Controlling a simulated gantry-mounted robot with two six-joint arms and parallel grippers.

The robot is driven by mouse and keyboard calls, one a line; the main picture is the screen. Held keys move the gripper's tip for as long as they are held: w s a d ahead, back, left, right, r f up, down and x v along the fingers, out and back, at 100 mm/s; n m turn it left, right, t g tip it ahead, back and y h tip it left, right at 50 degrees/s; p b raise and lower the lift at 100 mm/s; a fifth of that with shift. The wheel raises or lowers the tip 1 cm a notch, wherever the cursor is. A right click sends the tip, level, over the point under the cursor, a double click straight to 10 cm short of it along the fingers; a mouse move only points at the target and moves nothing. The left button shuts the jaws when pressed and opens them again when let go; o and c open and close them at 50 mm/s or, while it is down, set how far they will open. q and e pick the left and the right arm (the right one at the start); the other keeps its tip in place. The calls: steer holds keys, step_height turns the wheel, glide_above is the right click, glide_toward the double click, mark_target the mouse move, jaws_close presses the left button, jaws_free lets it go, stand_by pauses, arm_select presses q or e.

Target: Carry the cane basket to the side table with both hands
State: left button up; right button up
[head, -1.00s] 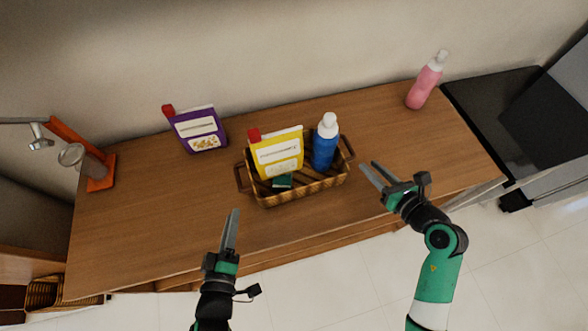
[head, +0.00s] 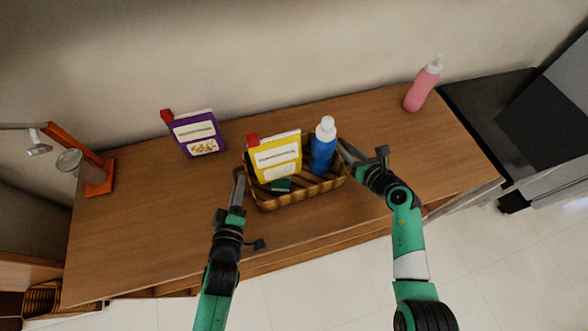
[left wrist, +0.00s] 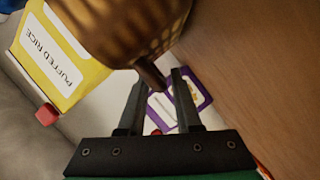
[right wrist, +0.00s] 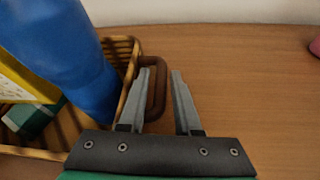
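The cane basket (head: 300,196) stands on the wooden counter and holds a yellow puffed rice box (head: 275,158), a blue bottle (head: 322,148) and a small green item (head: 281,185). My left gripper (head: 239,182) is at the basket's left handle. In the left wrist view, its fingers (left wrist: 158,90) are open with the brown handle (left wrist: 151,74) at the gap between their tips. My right gripper (head: 345,150) is at the basket's right end. In the right wrist view, its fingers (right wrist: 161,82) are open, with the right handle (right wrist: 156,85) at the left finger and partly behind it.
A purple box (head: 196,134) stands behind the basket to the left. A pink bottle (head: 422,86) stands at the back right of the counter (head: 150,230). An orange stand with a glass jar (head: 95,173) is at the left end. Another basket (head: 42,298) sits low at bottom left.

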arm_select(q)
steer(key=shift+w, duration=0.15)
arm_select(e)
steer(key=shift+w+a, duration=0.1)
arm_select(q)
jaws_close()
arm_select(e)
jaws_close()
arm_select(q)
steer(key=shift+f, duration=0.1)
stand_by(0.9)
arm_select(e)
steer(key=shift+r, duration=0.1)
